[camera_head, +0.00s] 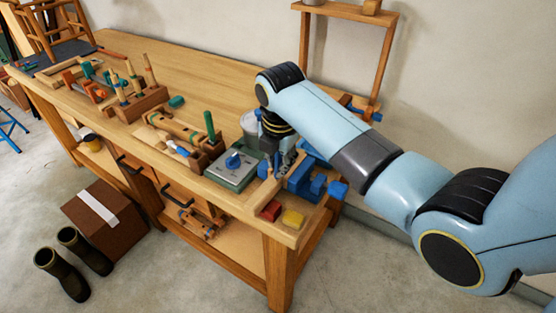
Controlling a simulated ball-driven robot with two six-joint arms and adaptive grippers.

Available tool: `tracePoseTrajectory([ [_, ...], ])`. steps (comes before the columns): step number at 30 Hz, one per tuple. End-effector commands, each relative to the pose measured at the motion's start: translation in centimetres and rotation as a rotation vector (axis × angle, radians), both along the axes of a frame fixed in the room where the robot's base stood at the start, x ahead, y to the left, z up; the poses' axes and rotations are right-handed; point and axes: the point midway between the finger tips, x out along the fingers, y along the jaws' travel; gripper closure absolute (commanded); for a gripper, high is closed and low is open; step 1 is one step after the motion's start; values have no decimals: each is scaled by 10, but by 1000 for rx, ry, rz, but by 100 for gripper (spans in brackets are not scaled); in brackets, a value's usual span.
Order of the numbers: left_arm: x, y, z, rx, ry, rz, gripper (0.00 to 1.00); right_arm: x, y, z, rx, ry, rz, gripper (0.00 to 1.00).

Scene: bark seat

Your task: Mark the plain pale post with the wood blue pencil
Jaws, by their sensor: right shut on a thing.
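My right gripper (284,156) reaches down over the front right corner of the workbench, next to the blue vise (304,180). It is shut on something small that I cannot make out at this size. A narrow pale upright piece (276,165) stands just left of the gripper, close to the vise; it looks like the plain pale post, but I cannot tell whether it touches the gripper. I cannot pick out the wood blue pencil for sure. My left gripper is not in view.
Tool racks (140,103) fill the left; the back middle of the workbench (190,70) is clear.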

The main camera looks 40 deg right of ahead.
Motion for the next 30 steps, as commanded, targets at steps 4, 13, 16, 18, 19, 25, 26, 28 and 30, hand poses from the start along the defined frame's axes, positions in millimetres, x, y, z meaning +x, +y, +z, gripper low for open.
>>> tracePoseTrajectory([
  [4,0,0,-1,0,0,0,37,0,0,-2,0,0,0,100],
  [13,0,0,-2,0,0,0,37,2,1,-3,0,0,0,100],
  [16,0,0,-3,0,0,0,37,4,2,-3,0,0,0,100],
  [18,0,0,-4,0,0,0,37,7,3,-4,0,-1,0,100],
  [19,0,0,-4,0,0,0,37,8,3,-4,0,-1,0,100],
  [25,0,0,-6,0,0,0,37,14,6,-4,1,-1,0,100],
  [26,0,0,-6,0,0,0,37,15,7,-5,1,-1,0,100],
  [28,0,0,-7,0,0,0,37,17,8,-5,1,-1,0,100],
  [30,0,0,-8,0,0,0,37,19,9,-5,2,0,0,100],
])
